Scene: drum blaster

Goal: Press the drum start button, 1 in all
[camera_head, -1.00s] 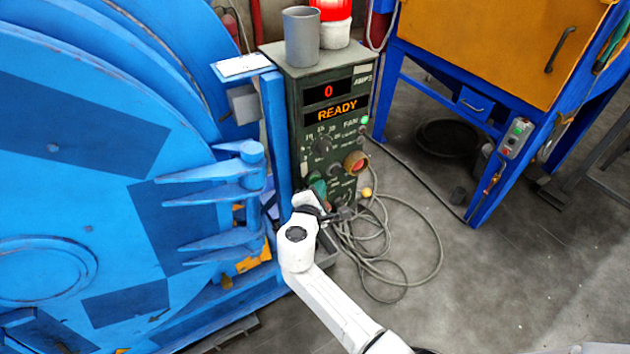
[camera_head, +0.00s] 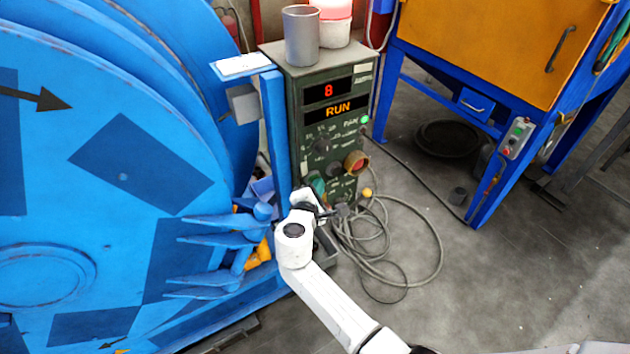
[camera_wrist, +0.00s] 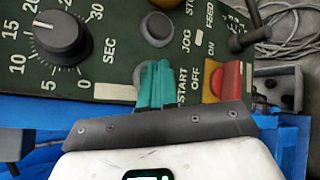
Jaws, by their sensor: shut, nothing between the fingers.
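The dark green control panel (camera_head: 345,136) shows a red 8 and the word RUN. My gripper (camera_head: 318,188) is at its lower front, with teal fingertips against or very near the face. In the wrist view the teal fingertips (camera_wrist: 157,84) are together beside the START label, with nothing seen between them. They cover most of the start button; only part of a pale round rim shows at their left. I cannot tell whether the button is pushed in. The large blue drum (camera_head: 120,240) stands to the left.
A red and yellow OFF switch (camera_wrist: 222,82) is just right of my fingertips. A timer knob (camera_wrist: 62,38) and a dark JOG button (camera_wrist: 157,28) are nearby. Looped cables (camera_head: 400,270) lie on the floor. A blue post (camera_head: 274,130) stands left of the panel.

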